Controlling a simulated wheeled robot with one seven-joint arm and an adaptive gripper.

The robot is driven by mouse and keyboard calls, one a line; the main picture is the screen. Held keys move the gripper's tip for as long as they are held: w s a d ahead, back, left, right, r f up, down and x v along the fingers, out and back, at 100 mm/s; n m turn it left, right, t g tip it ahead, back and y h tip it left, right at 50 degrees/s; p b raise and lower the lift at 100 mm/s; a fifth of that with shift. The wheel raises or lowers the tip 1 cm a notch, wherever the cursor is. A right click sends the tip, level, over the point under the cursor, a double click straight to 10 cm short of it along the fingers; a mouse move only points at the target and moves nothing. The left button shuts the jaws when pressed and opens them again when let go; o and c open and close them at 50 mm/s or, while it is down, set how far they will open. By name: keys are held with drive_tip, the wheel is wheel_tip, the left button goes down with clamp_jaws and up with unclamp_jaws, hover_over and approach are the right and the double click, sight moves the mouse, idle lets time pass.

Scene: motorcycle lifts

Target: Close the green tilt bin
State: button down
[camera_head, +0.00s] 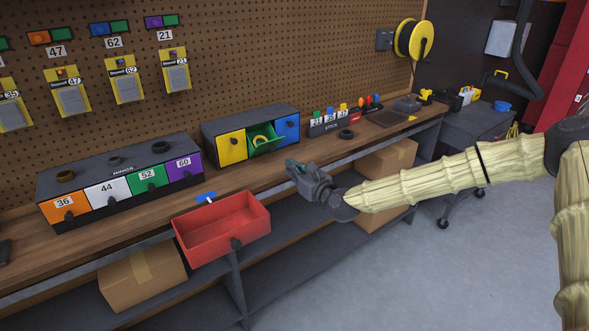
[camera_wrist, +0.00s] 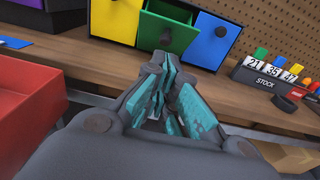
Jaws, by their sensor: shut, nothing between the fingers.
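The green tilt bin (camera_head: 268,146) is the middle bin of a small dark cabinet (camera_head: 226,122), between a yellow bin (camera_head: 232,148) and a blue bin (camera_head: 287,131). It is tilted out, with a yellow item showing inside. In the wrist view the green bin (camera_wrist: 166,33) leans out ahead of my gripper, its dark knob low on its front. My gripper (camera_head: 292,165) is shut and empty, in front of the bin and apart from it in the head view. In the wrist view the fingers (camera_wrist: 172,72) point toward the bin's knob; whether they touch it is unclear.
A red open drawer (camera_head: 222,228) juts from the bench front at left. The RINGS cabinet (camera_head: 120,180) stands behind it. A STOCK holder (camera_head: 328,124) and a black ring (camera_head: 346,134) lie right of the bins. Bare wooden bench top lies before the cabinet.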

sight(280, 171)
drive_tip(key=x, duration=0.2)
drive_tip(key=f+p+x, duration=0.1)
drive_tip(key=x, duration=0.5)
drive_tip(key=shift+w+d+f, duration=0.15)
drive_tip(key=shift+w, duration=0.1)
